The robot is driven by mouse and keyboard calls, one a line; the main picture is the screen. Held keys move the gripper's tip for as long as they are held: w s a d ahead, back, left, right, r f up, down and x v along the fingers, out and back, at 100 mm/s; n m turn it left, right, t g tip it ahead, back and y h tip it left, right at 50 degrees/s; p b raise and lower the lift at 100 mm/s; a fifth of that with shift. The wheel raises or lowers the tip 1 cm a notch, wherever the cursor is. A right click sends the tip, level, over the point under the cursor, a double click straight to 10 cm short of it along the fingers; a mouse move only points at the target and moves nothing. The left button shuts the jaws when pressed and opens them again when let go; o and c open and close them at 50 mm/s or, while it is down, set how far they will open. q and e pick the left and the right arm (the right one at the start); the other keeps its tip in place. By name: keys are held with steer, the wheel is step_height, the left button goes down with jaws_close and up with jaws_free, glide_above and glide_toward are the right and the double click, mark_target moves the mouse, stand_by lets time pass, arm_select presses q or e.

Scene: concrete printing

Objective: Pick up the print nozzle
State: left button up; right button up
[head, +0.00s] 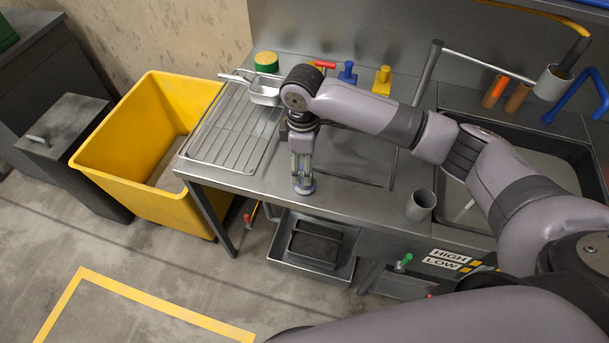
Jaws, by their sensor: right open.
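My right arm reaches in from the right over the steel bench. Its gripper (301,161) points straight down near the bench's front edge, just right of the wire rack. The jaws are open. A small upright piece with a round blue-grey base (303,187) stands on the bench at the fingertips. It looks like the print nozzle, but the gripper hides most of it. I cannot tell whether the fingers touch it. My left gripper is out of view.
A wire rack (232,128) and small metal pan (265,91) lie to the left. A grey cup (421,205) stands right of the gripper, by a sink basin (556,158). Colored fittings line the back. A yellow bin (127,161) stands left of the bench.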

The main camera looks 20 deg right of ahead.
steer(key=shift+w+d+f+p, duration=0.1)
steer(key=shift+f+p, duration=0.25)
steer(key=shift+f, duration=1.25)
steer(key=shift+w+d+f+p, duration=0.1)
steer(key=shift+f+p, duration=0.2)
steer(key=shift+f, duration=1.3)
steer(key=c, duration=1.4)
